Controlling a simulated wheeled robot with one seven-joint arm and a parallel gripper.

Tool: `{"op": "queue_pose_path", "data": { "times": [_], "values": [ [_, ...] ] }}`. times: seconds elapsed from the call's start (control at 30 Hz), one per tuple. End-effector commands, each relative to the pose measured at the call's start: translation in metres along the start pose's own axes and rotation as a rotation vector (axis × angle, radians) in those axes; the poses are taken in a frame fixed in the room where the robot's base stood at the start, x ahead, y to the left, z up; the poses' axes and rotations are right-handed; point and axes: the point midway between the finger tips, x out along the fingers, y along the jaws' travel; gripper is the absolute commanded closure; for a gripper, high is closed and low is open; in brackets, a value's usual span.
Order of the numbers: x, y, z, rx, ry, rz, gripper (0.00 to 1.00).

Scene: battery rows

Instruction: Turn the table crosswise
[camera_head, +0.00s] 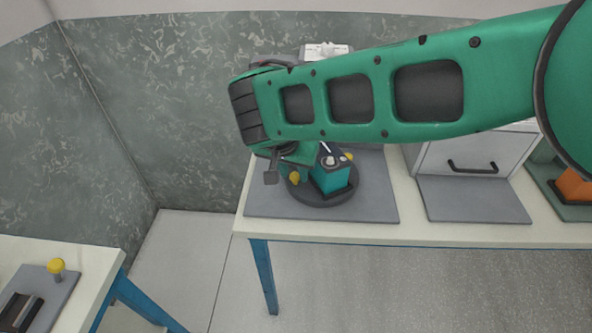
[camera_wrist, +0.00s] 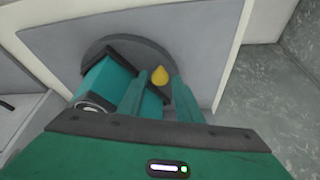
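The table is a dark round turntable (camera_head: 318,199) on a grey plate. A teal battery-like block (camera_head: 334,179) with a dark base and terminals on top stands on it. A yellow knob (camera_head: 294,178) sits near the turntable's left edge. In the wrist view, the turntable (camera_wrist: 101,47), the block (camera_wrist: 104,82) and the yellow knob (camera_wrist: 160,73) also show. My gripper (camera_wrist: 159,77) is open, its two teal fingers apart, with the knob showing between and just beyond their tips. I cannot tell whether they touch it. My arm hides part of the turntable's far side in the head view.
The grey plate (camera_head: 262,205) lies on a white workbench (camera_head: 410,232) against a wall. Right of it stand a grey drawer unit (camera_head: 470,150) with a dark handle and an orange item (camera_head: 574,187). Another bench (camera_head: 88,255) with a yellow knob is at lower left.

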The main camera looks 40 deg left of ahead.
Motion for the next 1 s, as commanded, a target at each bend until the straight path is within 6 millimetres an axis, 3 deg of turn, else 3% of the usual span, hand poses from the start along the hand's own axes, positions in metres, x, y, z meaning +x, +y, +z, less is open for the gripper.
{"op": "queue_pose_path", "data": {
  "times": [0.43,1.0],
  "values": [
    [-0.007,0.000,0.001,-0.002,0.000,-0.001,0.60],
    [-0.098,-0.001,0.001,-0.002,-0.001,-0.002,0.60]
  ]
}}
